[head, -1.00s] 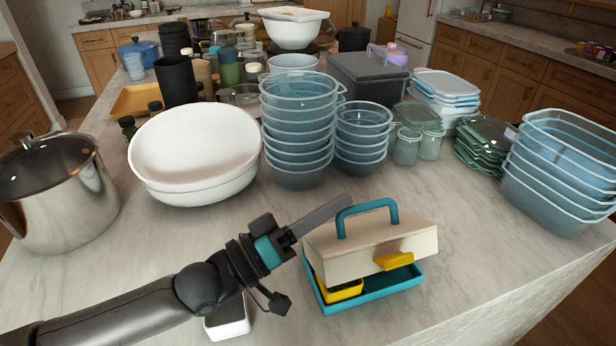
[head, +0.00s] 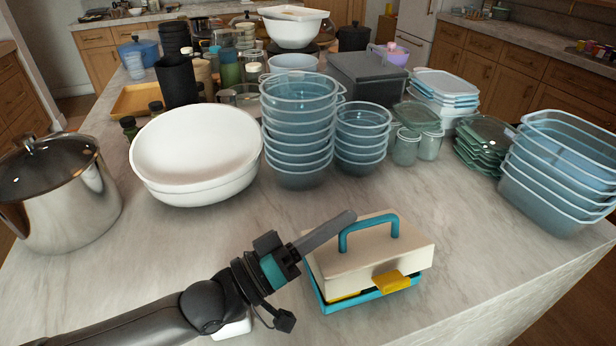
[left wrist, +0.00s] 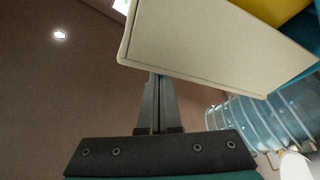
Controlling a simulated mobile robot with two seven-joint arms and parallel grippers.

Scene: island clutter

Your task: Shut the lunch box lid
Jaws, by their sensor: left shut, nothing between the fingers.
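The lunch box has a cream lid (head: 365,265) with a teal handle (head: 368,224) and a yellow latch (head: 391,282) at the front. The lid lies low over the teal base (head: 372,297). A thin yellow strip of an inner container (head: 345,297) shows between them at the front left. My left gripper (head: 348,217) is shut and empty, its fingers along the lid's back left edge, near the handle. In the left wrist view, the fingertips (left wrist: 155,76) meet the edge of the cream lid (left wrist: 205,45), which hides their ends; I cannot tell whether they touch. My right gripper is out of view.
A small white container (head: 235,328) is partly hidden under my left arm. Stacked bowls (head: 300,130) and a large white bowl (head: 195,150) stand behind. A steel pot (head: 60,195) is at left, stacked tubs (head: 555,175) at right. The counter right of the lunch box is clear.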

